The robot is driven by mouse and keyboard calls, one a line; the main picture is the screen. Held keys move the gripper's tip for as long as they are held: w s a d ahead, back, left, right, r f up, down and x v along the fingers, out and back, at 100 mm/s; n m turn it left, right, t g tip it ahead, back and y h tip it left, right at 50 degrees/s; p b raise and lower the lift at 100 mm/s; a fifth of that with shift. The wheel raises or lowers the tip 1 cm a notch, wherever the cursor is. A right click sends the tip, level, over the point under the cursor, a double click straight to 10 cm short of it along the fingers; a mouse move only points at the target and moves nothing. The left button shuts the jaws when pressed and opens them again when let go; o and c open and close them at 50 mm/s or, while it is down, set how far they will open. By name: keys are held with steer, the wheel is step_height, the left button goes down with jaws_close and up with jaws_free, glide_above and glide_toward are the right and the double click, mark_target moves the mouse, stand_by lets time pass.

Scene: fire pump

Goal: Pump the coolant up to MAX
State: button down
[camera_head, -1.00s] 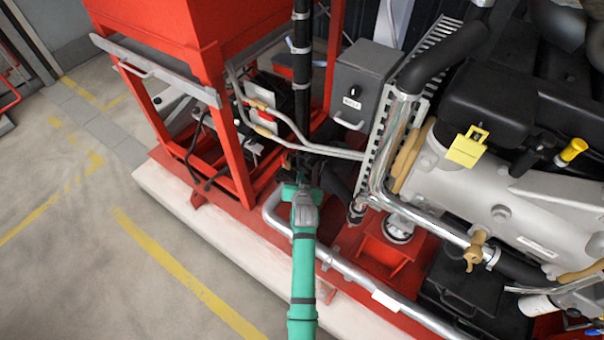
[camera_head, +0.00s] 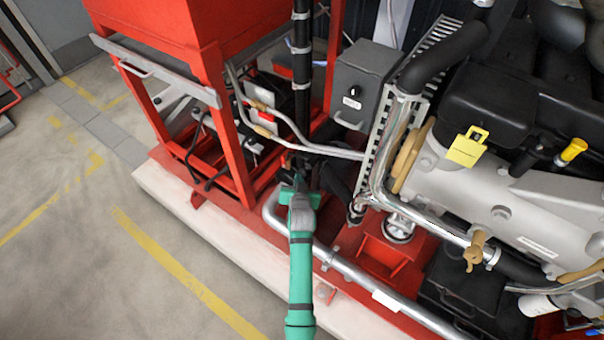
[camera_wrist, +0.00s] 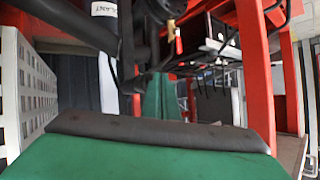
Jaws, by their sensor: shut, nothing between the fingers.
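In the head view my green arm reaches up from the bottom edge. My gripper (camera_head: 299,180) is at its far end, low among dark hoses between the red frame and the engine. Its fingers are hard to make out there. In the wrist view a narrow green part of it (camera_wrist: 160,98) shows under dark pipework, and it looks shut and empty. A dark cylindrical part (camera_wrist: 148,35) is close in front of it. A white label (camera_wrist: 104,8) at the top carries partly visible letters, perhaps "LANT". I cannot identify a pump handle, a coolant level or a MAX mark.
The red frame (camera_head: 235,150) stands left of my gripper. A grey box with a knob (camera_head: 360,80) and the engine (camera_head: 480,190) are to the right. A silver pipe (camera_head: 350,270) runs close beside my arm. The floor at left (camera_head: 80,270) is clear.

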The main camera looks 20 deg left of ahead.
steer(key=shift+s+a, duration=0.15)
steer(key=shift+s, duration=0.25)
steer(key=s, duration=0.1)
steer(key=s+a, duration=0.1)
steer(key=s, duration=0.2)
steer(key=shift+s+a, duration=0.4)
stand_by(0.8)
